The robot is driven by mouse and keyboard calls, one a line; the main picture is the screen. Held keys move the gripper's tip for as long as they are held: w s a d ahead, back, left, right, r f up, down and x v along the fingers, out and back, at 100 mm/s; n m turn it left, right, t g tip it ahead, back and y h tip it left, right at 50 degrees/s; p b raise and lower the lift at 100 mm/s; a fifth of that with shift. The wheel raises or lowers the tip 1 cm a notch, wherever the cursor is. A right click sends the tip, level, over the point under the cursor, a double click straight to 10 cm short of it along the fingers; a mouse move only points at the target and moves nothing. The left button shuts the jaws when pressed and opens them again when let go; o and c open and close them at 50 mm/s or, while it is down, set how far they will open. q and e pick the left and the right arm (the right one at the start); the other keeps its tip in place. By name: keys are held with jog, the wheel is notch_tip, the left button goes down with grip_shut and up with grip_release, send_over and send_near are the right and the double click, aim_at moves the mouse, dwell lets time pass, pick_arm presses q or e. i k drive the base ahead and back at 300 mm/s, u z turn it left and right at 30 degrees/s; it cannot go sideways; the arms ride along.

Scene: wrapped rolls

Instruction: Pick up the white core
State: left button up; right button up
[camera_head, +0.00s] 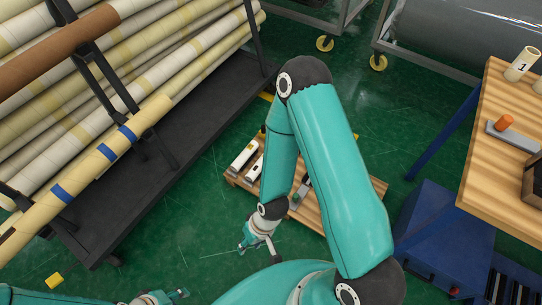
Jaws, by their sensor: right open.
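Two white cylindrical pieces, either of which may be the white core, lie at the left end of a low wooden pallet: one white piece (243,155) and a second white piece (256,168) with a dark end. A cream core marked "1" (521,65) stands on the wooden table at the right. My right gripper (258,247) is open and empty over the green floor, in front of the pallet and apart from the white pieces. My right arm hides the pallet's middle. My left gripper (178,294) is low at the bottom edge, small, its jaws unclear.
The pallet (372,188) lies on the green floor. A black rack (190,115) with long cream rolls fills the left. The wooden table (485,165) holds an orange-topped item (504,122). A blue cabinet (440,240) stands below it.

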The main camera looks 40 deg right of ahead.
aim_at(242, 160)
jog(key=z, duration=0.2)
jog(key=i, duration=1)
jog(key=u, duration=0.05)
